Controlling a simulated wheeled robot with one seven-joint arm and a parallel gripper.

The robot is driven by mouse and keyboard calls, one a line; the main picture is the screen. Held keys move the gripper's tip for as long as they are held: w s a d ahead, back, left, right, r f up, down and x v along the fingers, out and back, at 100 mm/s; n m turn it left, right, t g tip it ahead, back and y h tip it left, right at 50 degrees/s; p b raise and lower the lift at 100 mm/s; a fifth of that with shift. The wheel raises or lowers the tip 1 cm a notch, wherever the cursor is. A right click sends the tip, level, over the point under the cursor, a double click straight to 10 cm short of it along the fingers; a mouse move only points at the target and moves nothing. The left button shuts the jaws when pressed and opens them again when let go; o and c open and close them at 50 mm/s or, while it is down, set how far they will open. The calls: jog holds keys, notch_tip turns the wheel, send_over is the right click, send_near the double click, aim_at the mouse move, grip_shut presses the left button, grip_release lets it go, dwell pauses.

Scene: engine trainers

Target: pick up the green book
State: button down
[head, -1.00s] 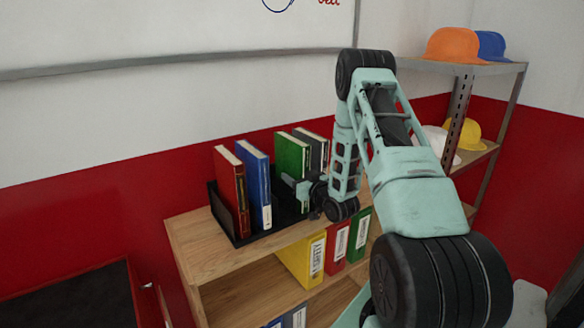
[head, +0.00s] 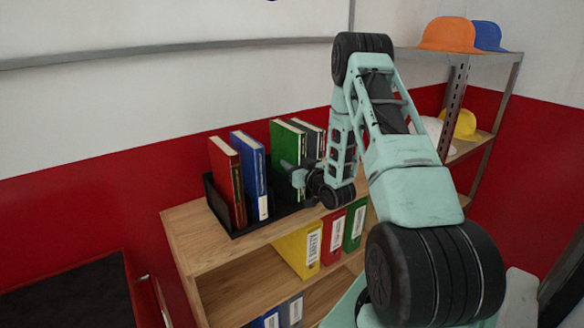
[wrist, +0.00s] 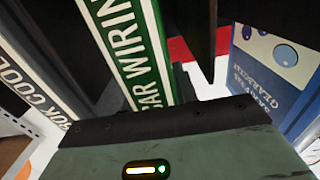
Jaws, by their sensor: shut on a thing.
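The green book (head: 286,146) stands upright at the right part of a black holder (head: 222,212) on the wooden shelf. My gripper (head: 296,174) reaches in from the right and is shut on the book at its spine side. In the wrist view the green spine (wrist: 137,55) with white letters lies between my dark fingers. The book's lower end is partly hidden by my gripper, so I cannot tell whether it is clear of the holder's floor.
A red book (head: 226,182) and a blue book (head: 249,175) stand to the left in the holder. Dark grey books (head: 311,137) stand close on the right. Yellow, red and green binders (head: 298,250) sit on the shelf below. A wall is close behind.

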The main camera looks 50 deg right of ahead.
aim_at(292, 128)
notch_tip(292, 128, up, 14)
jog(key=b, duration=0.5)
jog(key=shift+r, duration=0.2)
jog(key=shift+r+b, duration=0.4)
jog(key=shift+r, duration=1.1)
